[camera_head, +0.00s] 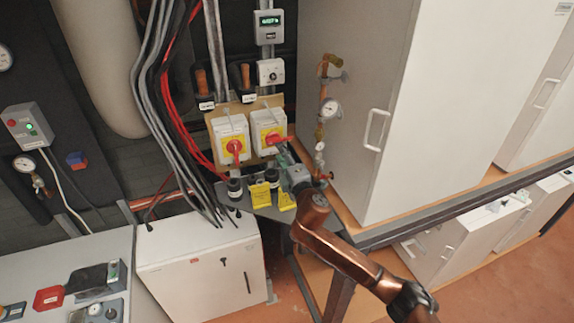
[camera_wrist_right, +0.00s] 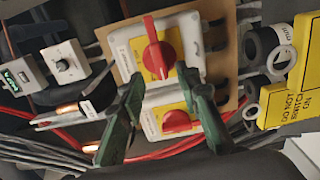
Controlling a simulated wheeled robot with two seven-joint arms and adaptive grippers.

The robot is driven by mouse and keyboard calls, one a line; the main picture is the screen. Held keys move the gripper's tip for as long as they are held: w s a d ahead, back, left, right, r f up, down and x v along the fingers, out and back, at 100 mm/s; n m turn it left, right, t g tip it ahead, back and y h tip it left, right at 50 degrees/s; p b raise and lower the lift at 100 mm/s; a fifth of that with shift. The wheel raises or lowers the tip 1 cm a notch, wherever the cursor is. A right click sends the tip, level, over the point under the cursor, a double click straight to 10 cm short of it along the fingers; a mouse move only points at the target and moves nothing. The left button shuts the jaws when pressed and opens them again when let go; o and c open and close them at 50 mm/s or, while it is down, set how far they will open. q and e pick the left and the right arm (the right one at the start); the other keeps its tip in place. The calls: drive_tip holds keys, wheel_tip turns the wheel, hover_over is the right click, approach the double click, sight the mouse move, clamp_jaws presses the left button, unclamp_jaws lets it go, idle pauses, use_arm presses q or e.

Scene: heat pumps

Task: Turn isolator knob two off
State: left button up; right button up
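Two isolators stand side by side on a board. The left isolator (camera_head: 231,136) has its red knob (camera_head: 234,147) upright. The right isolator (camera_head: 268,128) has its red knob (camera_head: 274,138) lying sideways. No number is readable on either. In the right wrist view the picture is turned: the right isolator's knob (camera_wrist_right: 159,54) is above and the left isolator's knob (camera_wrist_right: 178,122) is below. My right gripper (camera_head: 283,156) is close below the right isolator. Its green fingers (camera_wrist_right: 162,80) are spread, with nothing held, and the right knob lies just beyond their tips. My left gripper is out of view.
Yellow tags (camera_head: 260,194) reading "DO NOT SWITCH ON" and black round parts (camera_head: 235,187) sit on a shelf below. Black and red cables (camera_head: 165,90) hang at the left. A gauge with copper pipe (camera_head: 329,108) and a large white cabinet (camera_head: 385,90) stand right.

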drive_tip(key=v, duration=0.6)
drive_tip(key=shift+s, duration=0.2)
drive_tip(key=shift+a, duration=0.1)
